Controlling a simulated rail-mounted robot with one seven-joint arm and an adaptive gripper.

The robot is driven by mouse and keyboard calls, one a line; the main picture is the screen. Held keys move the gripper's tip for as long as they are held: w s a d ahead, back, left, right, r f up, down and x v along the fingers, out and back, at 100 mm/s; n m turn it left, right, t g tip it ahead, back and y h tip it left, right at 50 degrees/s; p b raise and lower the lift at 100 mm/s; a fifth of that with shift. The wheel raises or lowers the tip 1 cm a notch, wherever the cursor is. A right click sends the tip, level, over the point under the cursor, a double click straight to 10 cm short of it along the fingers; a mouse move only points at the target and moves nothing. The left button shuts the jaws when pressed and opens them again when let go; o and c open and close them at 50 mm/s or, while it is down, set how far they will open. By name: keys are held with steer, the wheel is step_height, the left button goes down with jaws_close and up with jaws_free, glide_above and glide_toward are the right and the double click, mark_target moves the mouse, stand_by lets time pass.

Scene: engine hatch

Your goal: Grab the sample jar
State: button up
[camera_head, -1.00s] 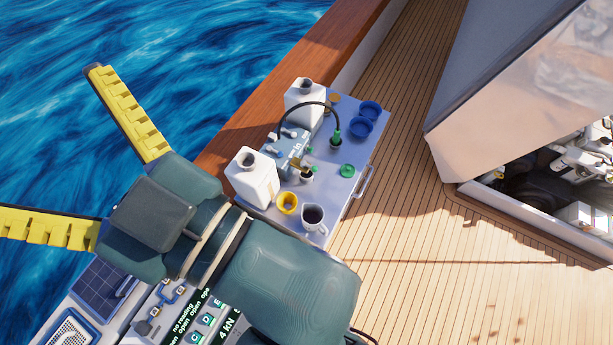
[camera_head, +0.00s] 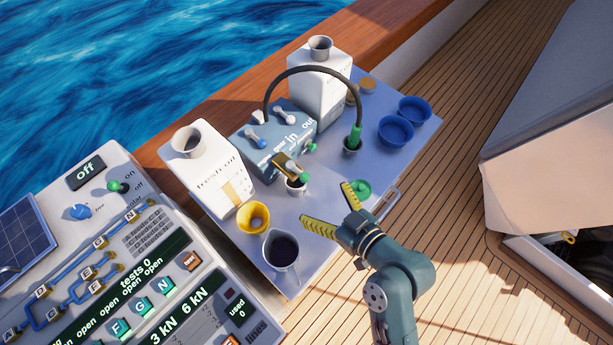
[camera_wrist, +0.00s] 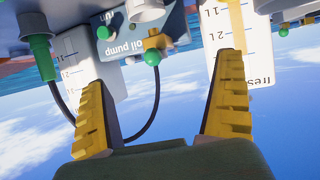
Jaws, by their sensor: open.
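No thing in view is labelled as the sample jar. A small cup-like jar (camera_head: 297,187) stands under the blue-grey oil pump (camera_head: 280,140), below its brass and green tap; I cannot tell its contents. A similar cup (camera_head: 352,146) holds the green hose end. A green round lid or dish (camera_head: 363,188) lies to the right on the tray. My gripper (camera_head: 325,203) is open and empty, its yellow fingers in front of the small jar and left of the green lid, touching neither as far as I can see. In the upside-down wrist view the open fingers (camera_wrist: 160,75) face the pump (camera_wrist: 130,50).
The tray table (camera_head: 315,250) also holds a yellow cup (camera_head: 253,217), a pitcher of dark liquid (camera_head: 282,250), a fresh oil canister (camera_head: 212,170), another canister (camera_head: 320,90) and blue bowls (camera_head: 396,131). A black hose (camera_head: 310,69) arches over the pump. A control console (camera_head: 130,260) stands left.

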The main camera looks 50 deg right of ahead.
step_height(320, 180, down, 4)
steer(key=s, duration=0.2)
steer(key=b, duration=0.4)
glide_above(296, 187)
steer(key=shift+m+h, duration=0.3)
steer(key=shift+m, duration=0.1)
step_height(296, 187, down, 6)
steer(key=shift+f, duration=0.25)
steer(key=shift+r, duration=0.1)
steer(key=c, duration=1.3)
steer(key=shift+s, duration=0.1)
steer(key=shift+c, duration=0.2)
steer(key=shift+r, duration=0.1)
